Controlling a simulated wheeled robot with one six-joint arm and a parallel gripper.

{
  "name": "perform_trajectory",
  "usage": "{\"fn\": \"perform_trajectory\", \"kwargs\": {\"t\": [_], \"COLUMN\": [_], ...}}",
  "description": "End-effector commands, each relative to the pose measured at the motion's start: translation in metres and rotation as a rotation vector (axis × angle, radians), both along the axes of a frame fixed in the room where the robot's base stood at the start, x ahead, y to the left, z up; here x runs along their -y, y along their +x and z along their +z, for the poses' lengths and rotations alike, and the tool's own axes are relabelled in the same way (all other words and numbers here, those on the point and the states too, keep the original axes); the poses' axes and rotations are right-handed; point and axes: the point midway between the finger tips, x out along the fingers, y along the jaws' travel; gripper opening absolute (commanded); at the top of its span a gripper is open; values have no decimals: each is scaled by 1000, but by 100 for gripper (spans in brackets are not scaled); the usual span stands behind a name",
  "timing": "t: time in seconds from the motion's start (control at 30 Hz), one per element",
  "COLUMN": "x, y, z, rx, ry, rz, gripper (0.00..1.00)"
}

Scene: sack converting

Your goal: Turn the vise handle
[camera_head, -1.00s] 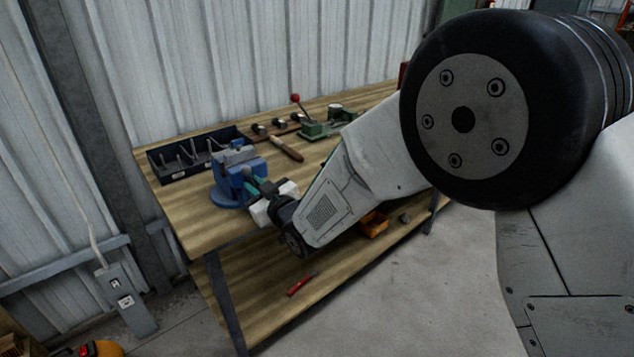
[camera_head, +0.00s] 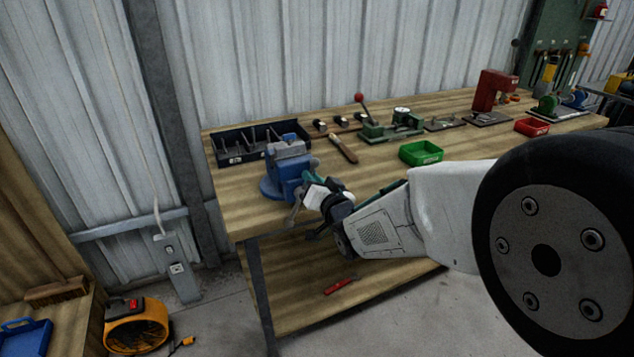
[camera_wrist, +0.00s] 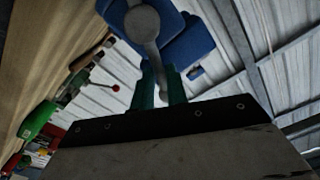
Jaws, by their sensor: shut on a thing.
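The blue vise (camera_head: 286,170) stands on the near left corner of the wooden workbench in the head view; part of its blue body (camera_wrist: 192,45) also shows at the top of the wrist view. Its grey handle (camera_head: 294,211) hangs aslant at the vise's front. In the wrist view the handle (camera_wrist: 143,24), with a rounded hub, runs down between the two teal fingers. My gripper (camera_wrist: 161,75) is shut on the handle there. In the head view my gripper (camera_head: 316,190) is at the vise's front, its fingertips mostly hidden.
A black tool tray (camera_head: 228,152) stands behind the vise. A wooden-handled tool (camera_head: 343,149), a green press (camera_head: 392,127) and a green bin (camera_head: 421,152) lie further right. A red tool (camera_head: 340,286) is on the lower shelf. A yellow machine (camera_head: 137,325) stands on the floor at left.

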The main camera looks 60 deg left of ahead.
Motion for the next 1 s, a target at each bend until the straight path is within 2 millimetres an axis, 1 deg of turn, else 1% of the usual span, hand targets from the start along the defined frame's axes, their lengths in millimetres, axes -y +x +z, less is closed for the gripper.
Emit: {"fn": "perform_trajectory", "kwargs": {"t": [0.53, 0.57, 0.6, 0.63, 0.9, 1.0], "x": [0, 0, 0, 0, 1, 7], "y": [1, 1, 1, 1, 2, 1], "z": [1, 1, 1, 1, -1, -1], "rx": [-27, -27, -27, -27, -28, -28], "ry": [7, 8, 8, 7, 4, 4], "rz": [0, 1, 1, 0, -1, -2], "gripper": [0, 16, 28, 35, 35, 35]}}
